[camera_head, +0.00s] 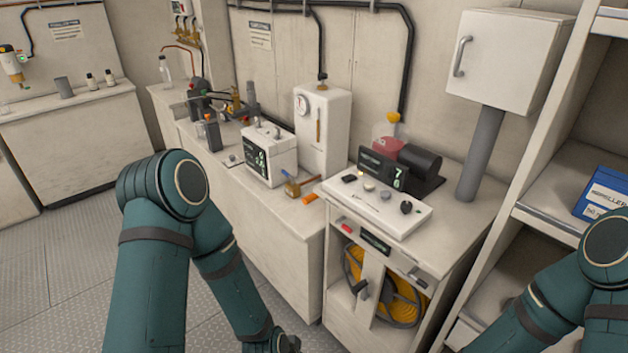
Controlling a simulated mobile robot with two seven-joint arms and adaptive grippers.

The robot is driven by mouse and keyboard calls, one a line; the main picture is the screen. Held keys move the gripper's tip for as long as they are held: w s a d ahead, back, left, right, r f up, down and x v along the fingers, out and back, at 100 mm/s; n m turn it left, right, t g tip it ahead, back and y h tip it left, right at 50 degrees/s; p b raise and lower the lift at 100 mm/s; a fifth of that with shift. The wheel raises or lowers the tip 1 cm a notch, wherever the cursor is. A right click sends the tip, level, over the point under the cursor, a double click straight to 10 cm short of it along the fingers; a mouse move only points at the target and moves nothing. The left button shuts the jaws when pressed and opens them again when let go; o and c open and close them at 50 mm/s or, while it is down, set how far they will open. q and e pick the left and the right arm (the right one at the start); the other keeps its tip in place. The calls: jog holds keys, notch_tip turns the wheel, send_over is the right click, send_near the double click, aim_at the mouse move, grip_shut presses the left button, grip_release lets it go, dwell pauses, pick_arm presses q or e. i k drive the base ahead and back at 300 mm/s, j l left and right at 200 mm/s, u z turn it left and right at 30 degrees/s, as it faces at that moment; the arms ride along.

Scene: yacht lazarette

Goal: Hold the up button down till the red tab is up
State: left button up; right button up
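A white control panel (377,207) lies on the counter top. It carries a pale round button (368,186), another small pale button beside it and a dark knob (406,207). I cannot tell which one is the up button. A dark display (383,170) with green characters stands behind the panel. A small red piece (346,227) shows on the cabinet front below the panel; I cannot tell if it is the red tab. My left gripper (287,343) is only partly seen at the bottom edge, low and well away from the panel. My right gripper is out of view.
Left of the panel stand a white box with a display (269,157), a tall white unit with a gauge (322,130) and a tool with an orange handle (300,187). A yellow hose (405,301) sits in the cabinet. Shelves with a blue box (603,193) stand right.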

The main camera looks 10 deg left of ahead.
aim_at(368, 186)
jog(key=i+j, duration=0.1)
jog(key=j, duration=0.3)
jog(key=i+j, duration=0.15)
jog(key=j, duration=0.25)
jog(key=i+j, duration=0.1)
jog(key=j, duration=0.3)
jog(key=i+j, duration=0.15)
jog(key=j, duration=0.25)
jog(key=i+j, duration=0.1)
jog(key=j, duration=0.3)
jog(key=z, duration=1.65)
